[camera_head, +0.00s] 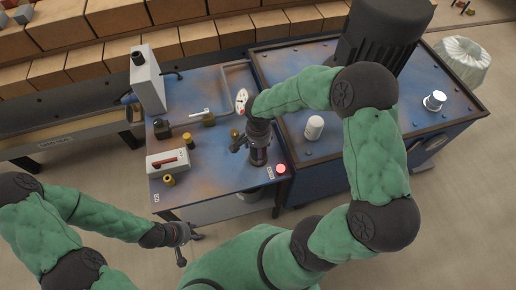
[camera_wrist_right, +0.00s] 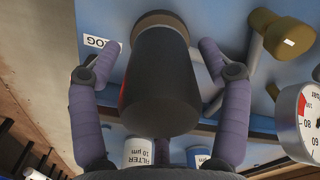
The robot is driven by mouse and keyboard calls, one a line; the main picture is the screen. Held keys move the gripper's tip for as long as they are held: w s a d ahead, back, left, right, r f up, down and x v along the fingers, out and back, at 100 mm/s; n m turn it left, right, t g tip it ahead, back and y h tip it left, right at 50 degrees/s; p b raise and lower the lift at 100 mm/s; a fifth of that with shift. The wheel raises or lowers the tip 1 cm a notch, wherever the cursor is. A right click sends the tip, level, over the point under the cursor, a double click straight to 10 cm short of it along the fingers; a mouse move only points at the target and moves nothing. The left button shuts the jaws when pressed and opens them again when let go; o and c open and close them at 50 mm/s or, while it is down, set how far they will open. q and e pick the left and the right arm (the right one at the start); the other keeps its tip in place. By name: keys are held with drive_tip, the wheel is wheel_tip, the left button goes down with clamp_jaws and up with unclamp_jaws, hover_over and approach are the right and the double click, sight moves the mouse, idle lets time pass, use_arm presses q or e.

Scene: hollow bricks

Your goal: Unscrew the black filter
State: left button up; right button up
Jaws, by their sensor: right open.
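The black filter (camera_wrist_right: 160,85) is a dark cylinder below a tan round collar in the right wrist view. My right gripper (camera_wrist_right: 160,75) is open, with one purple-grey finger on each side of the filter. A gap shows between the filter and each finger. In the head view my right gripper (camera_head: 258,140) is over the blue bench, and I cannot clearly tell it from the filter there. My left gripper (camera_head: 188,247) is open and empty, low in front of the bench.
A brass knob (camera_wrist_right: 285,35) and a pressure gauge (camera_wrist_right: 308,122) are close to the right finger. On the bench are a grey box (camera_head: 148,78), a switch panel (camera_head: 167,162) and a red button (camera_head: 281,169). A white cylinder (camera_head: 314,127) stands right.

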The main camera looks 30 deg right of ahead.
drive_tip(key=shift+f+m+b, duration=0.1)
drive_tip(key=shift+m+b, duration=0.8)
drive_tip(key=shift+m, duration=0.1)
drive_tip(key=shift+m+b, duration=1.1)
drive_tip(key=shift+m, duration=0.7)
drive_tip(key=m, duration=0.5)
drive_tip(key=shift+m, duration=3.3)
drive_tip(key=shift+c, duration=0.4)
drive_tip(key=c, duration=1.3)
drive_tip(key=shift+o, duration=0.2)
drive_tip(key=shift+n, duration=1.5)
drive_tip(key=shift+n+p, duration=0.4)
drive_tip(key=shift+n, duration=1)
